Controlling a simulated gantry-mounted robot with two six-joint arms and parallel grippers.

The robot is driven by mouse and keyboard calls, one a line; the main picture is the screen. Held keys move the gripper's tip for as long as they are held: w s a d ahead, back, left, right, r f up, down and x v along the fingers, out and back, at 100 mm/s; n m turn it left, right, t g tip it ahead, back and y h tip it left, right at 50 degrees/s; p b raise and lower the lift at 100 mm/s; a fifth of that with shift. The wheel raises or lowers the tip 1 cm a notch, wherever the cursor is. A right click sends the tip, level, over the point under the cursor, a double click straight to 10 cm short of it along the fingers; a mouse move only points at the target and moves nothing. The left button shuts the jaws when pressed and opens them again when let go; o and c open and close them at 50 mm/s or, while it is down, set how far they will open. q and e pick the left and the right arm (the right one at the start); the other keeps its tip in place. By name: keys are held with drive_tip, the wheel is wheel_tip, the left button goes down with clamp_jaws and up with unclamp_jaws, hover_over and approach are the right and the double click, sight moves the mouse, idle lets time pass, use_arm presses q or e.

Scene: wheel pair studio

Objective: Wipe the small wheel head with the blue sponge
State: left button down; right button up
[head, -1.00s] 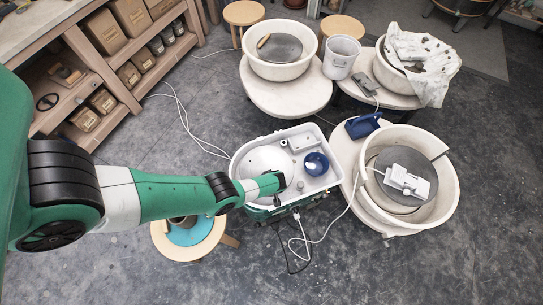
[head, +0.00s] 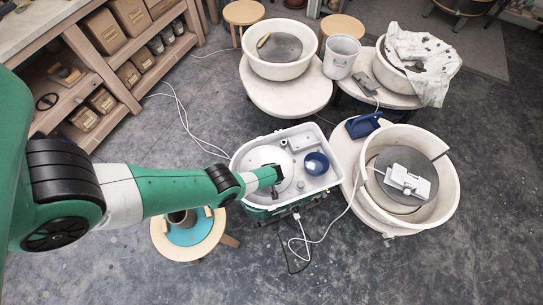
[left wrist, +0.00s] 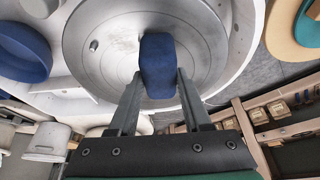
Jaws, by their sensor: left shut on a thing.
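The small wheel head (head: 262,156) is a round grey disc inside a white tub on the floor. It fills much of the left wrist view (left wrist: 100,52), with a small peg on its face. My left gripper (left wrist: 156,86) is shut on the blue sponge (left wrist: 157,62), which stands out between the fingertips. In the head view my left gripper (head: 277,173) is over the right part of the wheel head, and the sponge is mostly hidden there. The sponge overlaps the disc's face; I cannot tell whether it touches. My right gripper is not in view.
A blue bowl (head: 316,164) stands in the tub's right part. A larger wheel with a white basin (head: 450,185) stands to the right, near a blue tray (head: 363,125). A stool (head: 160,238) is just in front. White cables cross the floor.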

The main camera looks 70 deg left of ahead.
use_arm(q)
drive_tip(key=shift+d+f, duration=0.1)
drive_tip(key=shift+d, duration=1.1)
drive_tip(key=shift+d+f, duration=0.1)
drive_tip(key=shift+d, duration=0.45)
drive_tip(key=shift+s+d+r+p, duration=0.1)
drive_tip(key=shift+r+p, duration=0.1)
drive_tip(key=shift+p, duration=0.25)
drive_tip(key=shift+a+f+b, duration=0.2)
drive_tip(key=shift+a+b, duration=0.3)
drive_tip(key=shift+a, duration=1.3)
